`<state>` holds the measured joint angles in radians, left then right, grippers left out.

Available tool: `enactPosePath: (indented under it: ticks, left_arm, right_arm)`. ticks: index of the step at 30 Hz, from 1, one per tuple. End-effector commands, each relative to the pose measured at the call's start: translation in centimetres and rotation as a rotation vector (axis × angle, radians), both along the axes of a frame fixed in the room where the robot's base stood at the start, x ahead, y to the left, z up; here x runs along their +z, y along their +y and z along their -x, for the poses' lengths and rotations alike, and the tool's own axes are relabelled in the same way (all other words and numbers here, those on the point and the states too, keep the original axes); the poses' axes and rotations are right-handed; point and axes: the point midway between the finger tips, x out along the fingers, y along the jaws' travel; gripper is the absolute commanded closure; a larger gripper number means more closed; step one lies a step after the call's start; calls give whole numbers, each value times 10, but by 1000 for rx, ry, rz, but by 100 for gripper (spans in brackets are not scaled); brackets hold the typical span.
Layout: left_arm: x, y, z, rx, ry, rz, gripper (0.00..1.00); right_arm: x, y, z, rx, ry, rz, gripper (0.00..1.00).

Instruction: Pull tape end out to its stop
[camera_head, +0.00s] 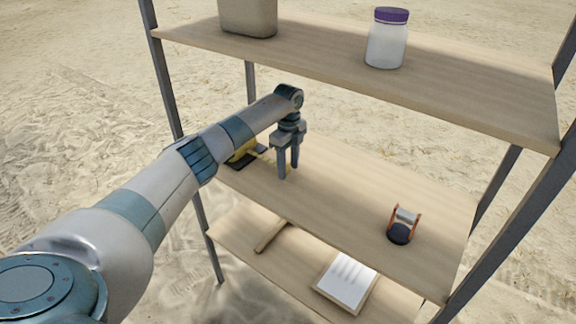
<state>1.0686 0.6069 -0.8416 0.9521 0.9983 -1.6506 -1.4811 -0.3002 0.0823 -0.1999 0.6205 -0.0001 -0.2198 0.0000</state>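The yellow tape measure (245,153) sits on a dark base at the left end of the middle shelf, partly hidden behind my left arm. A short yellow strip, apparently the tape (265,160), shows between it and my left gripper. My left gripper (288,173) points down over the middle shelf, just right of the tape measure. Its two fingers stand apart with a narrow gap. The tape end is too small and covered to make out, and I cannot tell whether the fingers touch it. My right gripper is not in view.
On the middle shelf (350,205), a small dark round object in an orange-brown frame (402,228) stands at the right. A jar with a purple lid (386,42) and a beige container (248,16) stand on the upper shelf. A framed sheet (346,280) and a wooden piece (270,236) are below.

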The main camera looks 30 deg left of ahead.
Motion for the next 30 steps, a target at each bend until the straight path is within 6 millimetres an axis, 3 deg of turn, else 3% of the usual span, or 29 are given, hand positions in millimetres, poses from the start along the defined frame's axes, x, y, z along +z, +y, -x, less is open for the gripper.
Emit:
enactPosePath:
  ticks: [8,21,30]
  left_arm:
    - [8,1,-1,0,-2,-1,58]
    - [63,-2,-1,0,-2,-2,58]
    - [76,-2,0,0,0,-1,58]
  right_arm:
    - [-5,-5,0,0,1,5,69]
    - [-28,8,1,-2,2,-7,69]
    - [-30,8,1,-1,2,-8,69]
